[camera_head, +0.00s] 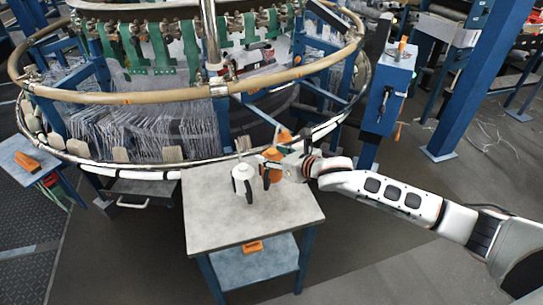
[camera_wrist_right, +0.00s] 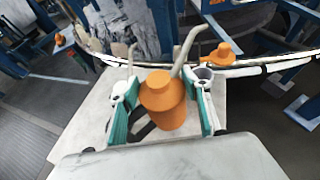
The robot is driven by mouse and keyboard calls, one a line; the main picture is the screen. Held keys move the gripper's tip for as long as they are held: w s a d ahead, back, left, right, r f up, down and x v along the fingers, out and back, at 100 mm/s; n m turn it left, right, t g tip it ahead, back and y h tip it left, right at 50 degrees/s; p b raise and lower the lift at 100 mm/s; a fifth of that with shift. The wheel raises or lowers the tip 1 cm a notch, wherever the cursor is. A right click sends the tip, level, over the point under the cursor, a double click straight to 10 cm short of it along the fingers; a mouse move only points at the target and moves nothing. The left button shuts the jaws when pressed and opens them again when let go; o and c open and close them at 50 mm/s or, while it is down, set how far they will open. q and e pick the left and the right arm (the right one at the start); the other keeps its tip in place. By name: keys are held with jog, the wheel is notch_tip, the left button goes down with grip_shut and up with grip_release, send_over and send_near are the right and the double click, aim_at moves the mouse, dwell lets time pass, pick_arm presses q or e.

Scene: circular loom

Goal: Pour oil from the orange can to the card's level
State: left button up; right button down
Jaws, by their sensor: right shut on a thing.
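An orange can (camera_head: 271,172) is between the fingers of my right gripper (camera_head: 268,168), over the far right part of a grey table (camera_head: 210,219). In the right wrist view the can (camera_wrist_right: 163,103) sits between the two green-padded fingers, with its pale spout (camera_wrist_right: 187,48) pointing up. The gripper is shut on it. Its base is partly hidden, so I cannot tell whether it touches the table. I cannot make out a card or any oil level. My left gripper is not in view.
A second orange piece (camera_head: 285,137) shows behind the gripper, near the loom's lower ring (camera_head: 150,168). A blue control box (camera_head: 389,92) stands to the right. An orange item (camera_head: 252,246) lies on the lower shelf. The table's front part is clear.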

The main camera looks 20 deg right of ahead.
jog(key=shift+s+r+p, duration=0.1)
jog(key=shift+r+p, duration=0.15)
jog(key=shift+p, duration=0.15)
jog(key=shift+f+m+g+p, duration=0.1)
jog(key=shift+m+g+p, duration=0.4)
jog(key=shift+g, duration=0.1)
jog(key=shift+s+f+g, duration=0.1)
jog(key=shift+f+g, duration=0.05)
jog(key=shift+g, duration=0.15)
jog(key=shift+m, duration=0.4)
jog(key=shift+r+m+g+y+p, duration=0.4)
jog(key=shift+r+g+y+p, duration=0.15)
jog(key=shift+g+p, duration=0.4)
jog(key=shift+f, duration=0.25)
jog(key=shift+f, duration=0.15)
jog(key=shift+r+g, duration=0.35)
jog(key=shift+r, duration=0.4)
jog(key=shift+w+d+r+m+g+y, duration=0.1)
jog(key=shift+w+r+m+g+y, duration=0.15)
jog(key=shift+r+m+g, duration=0.2)
